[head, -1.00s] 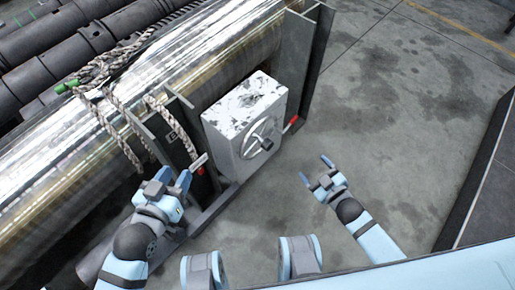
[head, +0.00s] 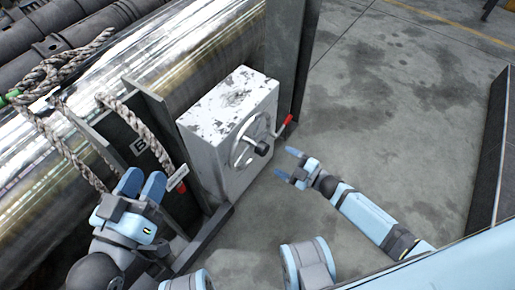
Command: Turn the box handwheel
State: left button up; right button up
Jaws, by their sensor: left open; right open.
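The box (head: 213,124) is grey-white with worn, speckled paint on its top. It sits in front of the shiny metal barrel. Its handwheel (head: 243,153) is a grey wheel on the front face with a dark hub knob (head: 262,148). A red-handled lever (head: 287,121) sticks out at the box's right side. My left gripper (head: 141,184) is open and empty, left of the box, close to a small tag and the dark bracket. My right gripper (head: 284,163) is open and empty, just right of the handwheel and apart from it, fingers pointing left towards the box.
The metal barrel (head: 150,62) lies behind, with a rope (head: 136,118) over it. A dark upright plate (head: 286,50) stands right of the box, and a dark bracket (head: 122,146) stands left. Open concrete floor (head: 400,130) lies to the right. A dark low structure (head: 496,160) edges the far right.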

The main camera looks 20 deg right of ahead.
aim_at(258, 147)
jog(key=b+x, duration=0.2)
jog(key=x, duration=0.7)
jog(key=shift+w+a+f+b, duration=0.1)
jog(key=shift+w+a+b, duration=0.1)
jog(key=shift+w+b, duration=0.1)
jog(key=shift+w+a, duration=0.3)
pick_arm(q)
jog(key=shift+m+g, duration=0.3)
jog(key=shift+g, duration=0.6)
notch_tip(258, 147, down, 4)
jog(key=shift+f, duration=0.1)
jog(key=shift+w, duration=0.1)
